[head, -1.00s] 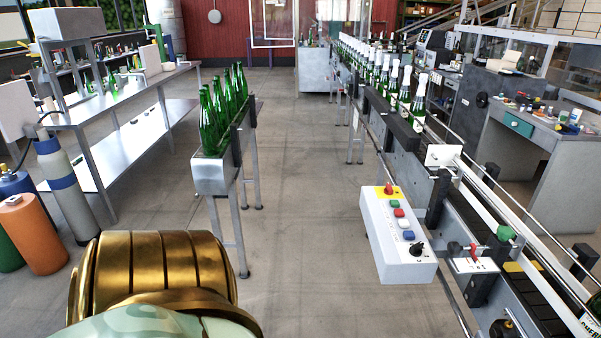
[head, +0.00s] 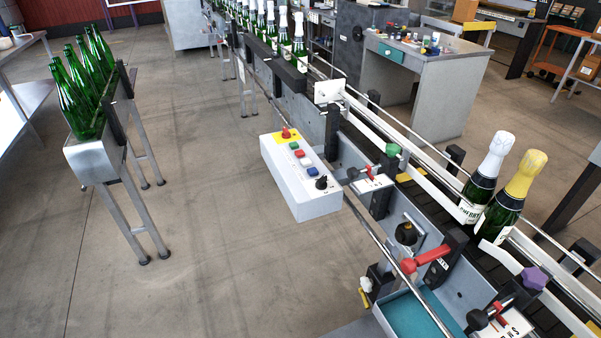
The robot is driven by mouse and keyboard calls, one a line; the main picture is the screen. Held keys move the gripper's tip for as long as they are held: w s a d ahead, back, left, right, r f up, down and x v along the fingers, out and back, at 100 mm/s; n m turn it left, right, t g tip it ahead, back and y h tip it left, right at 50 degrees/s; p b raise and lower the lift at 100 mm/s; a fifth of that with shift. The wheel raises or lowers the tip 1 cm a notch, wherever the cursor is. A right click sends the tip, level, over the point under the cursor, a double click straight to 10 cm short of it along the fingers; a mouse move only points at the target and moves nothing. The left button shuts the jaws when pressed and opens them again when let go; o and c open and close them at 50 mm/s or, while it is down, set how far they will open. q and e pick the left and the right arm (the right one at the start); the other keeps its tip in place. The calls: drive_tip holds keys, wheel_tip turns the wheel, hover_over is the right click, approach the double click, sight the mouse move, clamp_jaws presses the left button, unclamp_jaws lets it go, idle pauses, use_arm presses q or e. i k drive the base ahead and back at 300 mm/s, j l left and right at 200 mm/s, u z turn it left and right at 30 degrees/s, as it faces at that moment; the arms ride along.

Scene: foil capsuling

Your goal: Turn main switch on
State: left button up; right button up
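A white control box (head: 301,188) is mounted on the near side of the conveyor, at the picture's middle. Its sloped top carries a red mushroom button (head: 286,132) on a yellow plate, a row of small green, red, white and blue buttons, and a black rotary knob (head: 321,183) at the near end. The knob's exact setting is too small to read. Further along the conveyor, nearer me, a red lever handle (head: 426,257) sits on a black mount. I cannot tell which control is labelled the main switch. Neither of my grippers is in view.
The conveyor (head: 366,162) runs diagonally, with foiled bottles (head: 489,178) at right. A teal-lined tray (head: 413,318) hangs at its near side. A metal rack of green bottles (head: 98,160) stands at left. The floor (head: 215,235) between rack and control box is clear.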

sight(287, 134)
drive_tip(key=i+j+u, duration=0.25)
drive_tip(key=i+u, duration=0.15)
drive_tip(key=i, duration=0.2)
drive_tip(key=i+u, duration=0.35)
drive_tip(key=i, duration=0.25)
drive_tip(key=i+z, duration=0.3)
drive_tip(key=i+j+z, duration=0.3)
drive_tip(key=i+l, duration=0.05)
drive_tip(key=l, duration=0.05)
